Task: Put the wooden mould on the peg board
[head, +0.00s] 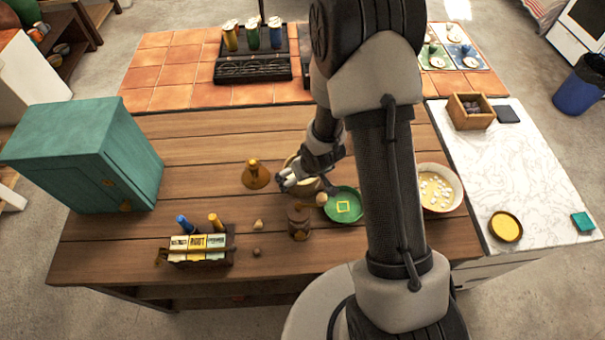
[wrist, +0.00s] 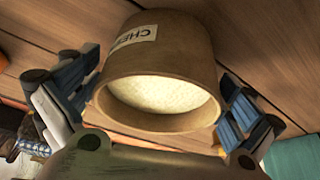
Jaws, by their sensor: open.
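A brown round tub (wrist: 158,60) with a paper label reading "CHE…" fills the middle of the wrist view, its pale-filled mouth facing the camera. My gripper (wrist: 165,108) is open, with one finger on each side of the tub; I cannot tell whether they touch it. In the head view my gripper (head: 300,180) is low over the middle of the wooden table, partly hiding a tan round vessel. A dark brown lidded-looking wooden piece (head: 299,224) stands just in front. I cannot tell which is the mould. A labelled rack with blue and yellow pegs (head: 198,257), possibly the peg board, is front left.
A brass cone-shaped piece (head: 256,178) stands left of my gripper, a green dish (head: 343,204) to its right. Small pale lumps lie near the rack. A teal cabinet (head: 90,155) stands at the left and a bowl (head: 438,190) at the right. Bare table lies between cabinet and cone.

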